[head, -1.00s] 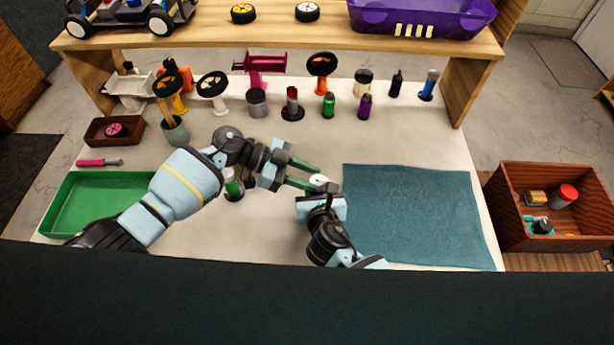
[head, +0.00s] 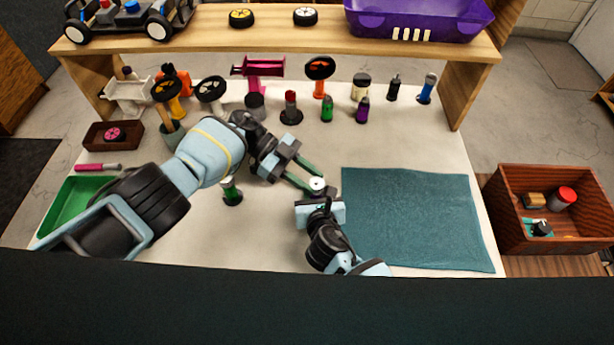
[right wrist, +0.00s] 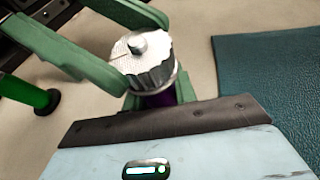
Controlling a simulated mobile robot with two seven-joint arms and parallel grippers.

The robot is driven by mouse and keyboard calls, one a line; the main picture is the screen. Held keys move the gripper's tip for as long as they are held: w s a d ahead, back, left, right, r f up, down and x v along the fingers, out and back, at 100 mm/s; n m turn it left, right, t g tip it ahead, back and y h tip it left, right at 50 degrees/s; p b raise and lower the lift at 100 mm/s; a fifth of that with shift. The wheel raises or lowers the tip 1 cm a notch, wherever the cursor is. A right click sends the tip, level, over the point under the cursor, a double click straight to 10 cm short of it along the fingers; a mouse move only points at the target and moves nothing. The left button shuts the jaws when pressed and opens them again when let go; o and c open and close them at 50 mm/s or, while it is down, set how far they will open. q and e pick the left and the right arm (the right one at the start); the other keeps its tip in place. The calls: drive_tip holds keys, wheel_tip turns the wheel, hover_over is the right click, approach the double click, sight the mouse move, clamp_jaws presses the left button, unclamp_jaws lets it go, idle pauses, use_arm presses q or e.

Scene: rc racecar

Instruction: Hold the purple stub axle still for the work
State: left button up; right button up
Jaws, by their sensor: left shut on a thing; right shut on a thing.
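The purple stub axle (right wrist: 157,101) shows in the right wrist view as a dark purple piece, mostly hidden under a silver-white knurled cap (right wrist: 146,66) with a small stud on top. My right gripper (head: 321,203) is shut on the stub axle from the near side; green fingertips show beside the purple. My left gripper (head: 313,188) reaches in from the left, its green fingers shut on the knurled cap above. In the head view the cap is a small white disc between both grippers; the purple is hidden there.
A teal mat (head: 415,215) lies right of the grippers. A green-topped cylinder (head: 231,192) stands left of them, beneath the left arm. Several coloured tools and parts stand along the back. A green tray (head: 62,206) lies at left and a wooden box (head: 550,230) at right.

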idle(0.7)
use_arm(q)
drive_tip(key=o, duration=0.7)
drive_tip(key=shift+r, duration=0.15)
drive_tip(key=shift+w+a+r, duration=0.1)
drive_tip(key=shift+r, duration=0.45)
wheel_tip(320, 180, up, 9)
drive_tip(key=shift+f, duration=0.15)
drive_tip(key=shift+o, duration=0.5)
